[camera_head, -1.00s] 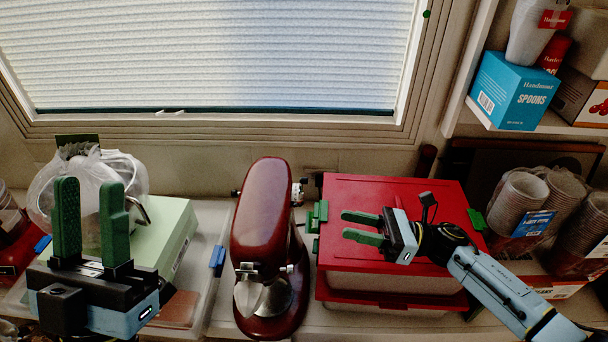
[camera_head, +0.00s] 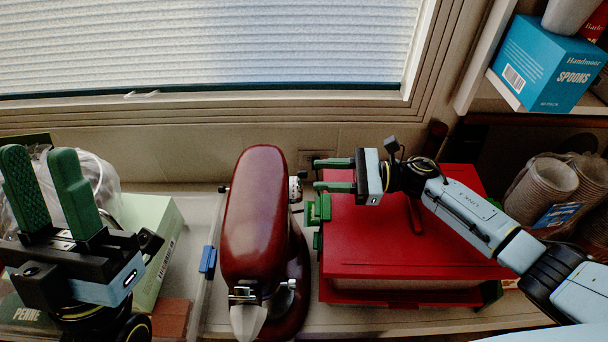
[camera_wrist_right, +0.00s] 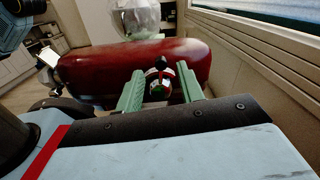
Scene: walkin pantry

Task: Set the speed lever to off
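The dark red stand mixer (camera_head: 262,215) stands on the counter in the middle of the head view. A small dark and silver lever or knob (camera_head: 297,187) sticks out of the right side of its head; it also shows in the right wrist view (camera_wrist_right: 159,82). My right gripper (camera_head: 316,175) is open, just right of this knob, its green fingers pointing left at it. In the right wrist view the knob appears between the fingertips, and contact cannot be told. My left gripper (camera_head: 42,165) is open and empty at the left, with its fingers pointing up.
A red lidded box (camera_head: 400,255) with green clips lies under my right arm. A pale green box (camera_head: 155,235) and a clear bag (camera_head: 105,180) are at the left. Cups (camera_head: 540,190) and a blue spoons box (camera_head: 548,65) are at the right. The window wall closes off the back.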

